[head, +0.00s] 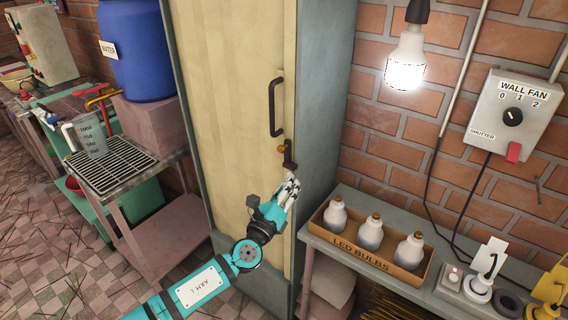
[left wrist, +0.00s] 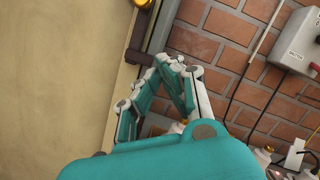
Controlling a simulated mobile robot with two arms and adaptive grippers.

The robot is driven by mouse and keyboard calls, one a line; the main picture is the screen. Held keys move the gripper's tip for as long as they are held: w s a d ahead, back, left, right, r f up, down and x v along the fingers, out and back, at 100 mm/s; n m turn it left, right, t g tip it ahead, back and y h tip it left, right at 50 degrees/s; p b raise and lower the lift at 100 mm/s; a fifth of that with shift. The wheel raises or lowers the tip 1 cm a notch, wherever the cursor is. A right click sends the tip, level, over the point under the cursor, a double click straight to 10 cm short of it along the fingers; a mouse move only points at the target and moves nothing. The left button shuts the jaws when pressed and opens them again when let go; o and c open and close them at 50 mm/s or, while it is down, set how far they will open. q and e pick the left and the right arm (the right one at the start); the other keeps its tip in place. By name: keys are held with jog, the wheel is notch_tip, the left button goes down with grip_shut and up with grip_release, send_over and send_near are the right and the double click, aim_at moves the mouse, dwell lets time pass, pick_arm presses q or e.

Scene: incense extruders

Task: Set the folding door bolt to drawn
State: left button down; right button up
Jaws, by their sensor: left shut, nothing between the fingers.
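The folding door (head: 232,110) is a tall pale wooden panel in a grey frame, and it appears closed. Near its right edge, below a dark pull handle (head: 273,104), is the dark bolt (head: 289,157) with a small brass knob (head: 282,149) beside it. In the left wrist view the dark bolt piece (left wrist: 138,35) is at the upper left, close to the fingers. My left gripper (head: 292,184) is just below the bolt, shut and empty; it also shows in the left wrist view (left wrist: 176,66). I cannot tell whether its fingertips touch the bolt. My right gripper is not in view.
A shelf at the right carries an LED bulbs box (head: 366,244) close to my left gripper. A wall fan switch box (head: 513,115) and a lit bulb (head: 405,65) are beyond it. At the left stand a blue water barrel (head: 137,50) and a grated stand (head: 112,164).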

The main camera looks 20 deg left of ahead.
aim_at(294, 142)
pick_arm(q)
jog(key=w+r+p, duration=0.1)
jog(key=w+a+r+p, duration=0.1)
jog(key=shift+w+r, duration=0.1)
jog(key=shift+r, duration=0.3)
jog(key=shift+a+r+p, duration=0.35)
jog(key=shift+a+r, duration=0.05)
jog(key=shift+a, duration=0.1)
jog(key=shift+f, duration=0.1)
jog(key=shift+w, duration=0.1)
notch_tip(294, 142, up, 4)
jog(key=shift+f+p, duration=0.1)
jog(key=shift+p, duration=1.15)
jog(key=shift+f, duration=0.1)
